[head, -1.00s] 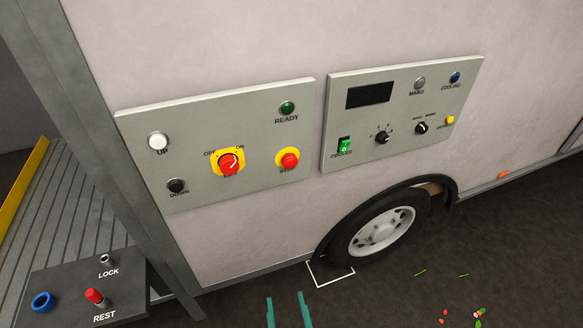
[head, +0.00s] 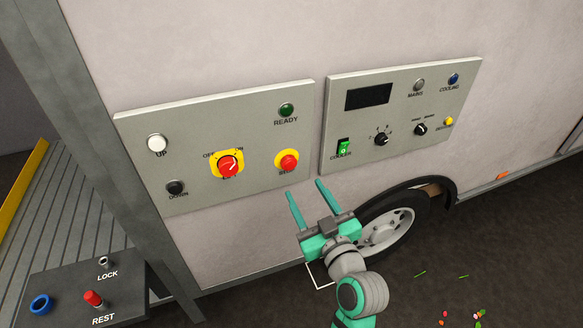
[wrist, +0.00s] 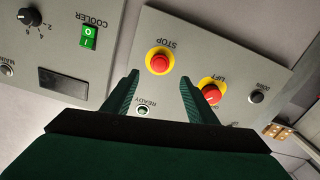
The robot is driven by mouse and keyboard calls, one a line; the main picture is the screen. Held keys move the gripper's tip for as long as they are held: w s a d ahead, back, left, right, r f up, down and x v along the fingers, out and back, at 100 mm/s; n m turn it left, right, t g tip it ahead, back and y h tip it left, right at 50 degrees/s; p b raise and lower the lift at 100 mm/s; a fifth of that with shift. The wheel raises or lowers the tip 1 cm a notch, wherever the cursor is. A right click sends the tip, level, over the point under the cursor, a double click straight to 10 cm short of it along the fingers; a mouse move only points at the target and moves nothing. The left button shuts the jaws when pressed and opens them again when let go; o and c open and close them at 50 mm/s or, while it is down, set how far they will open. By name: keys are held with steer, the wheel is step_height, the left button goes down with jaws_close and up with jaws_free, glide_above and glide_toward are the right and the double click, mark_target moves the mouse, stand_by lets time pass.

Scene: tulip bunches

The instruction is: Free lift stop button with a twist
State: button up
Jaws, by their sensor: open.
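The lift stop button (head: 288,161) is a red mushroom button on a yellow ring, labelled STOP, at the lower right of the left grey panel (head: 200,118). My gripper (head: 307,188) is open and empty, its teal fingers pointing up at the panel, just below and right of the button in the head view. In the wrist view the stop button (wrist: 160,61) shows upside down, beyond and between the fingertips (wrist: 159,80). The fingers look apart from it.
The red LIFT rotary switch (head: 228,165) sits left of the stop button, near one finger in the wrist view. The cooler panel (head: 400,110) is to the right. A wheel (head: 392,228) is behind my arm. A REST and LOCK box (head: 75,290) stands lower left.

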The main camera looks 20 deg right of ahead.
mark_target(290, 166)
steer(key=w, duration=1)
steer(key=shift+w+a, duration=0.2)
steer(key=shift+w, duration=0.2)
steer(key=shift+c, duration=0.4)
